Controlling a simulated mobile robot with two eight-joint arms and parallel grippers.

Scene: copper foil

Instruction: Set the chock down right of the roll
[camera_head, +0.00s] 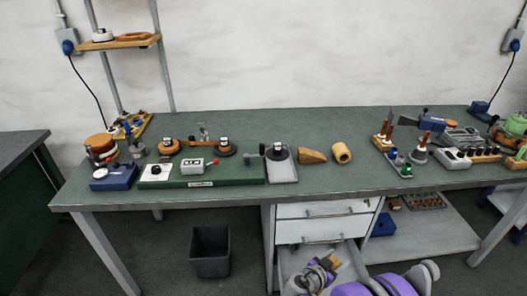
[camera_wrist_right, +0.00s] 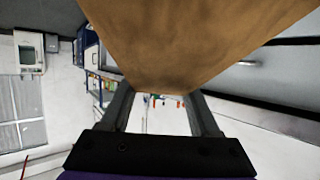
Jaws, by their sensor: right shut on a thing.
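My right gripper (camera_head: 322,268) is low in front of the bench, over the drawer area, below the bench top. It is shut on a tan-brown wooden block, taken as the chock (camera_head: 334,262). In the right wrist view the chock (camera_wrist_right: 190,45) fills the top middle, between the two fingers (camera_wrist_right: 160,105). The roll (camera_head: 341,153), a short tan cylinder with a dark hole in its end, lies on the bench right of centre. A similar brown wedge-shaped block (camera_head: 312,156) lies just left of it. My left gripper is not in view.
The green bench top (camera_head: 364,178) is clear just right of the roll. The bench front edge and drawers (camera_head: 322,209) are near my right arm.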

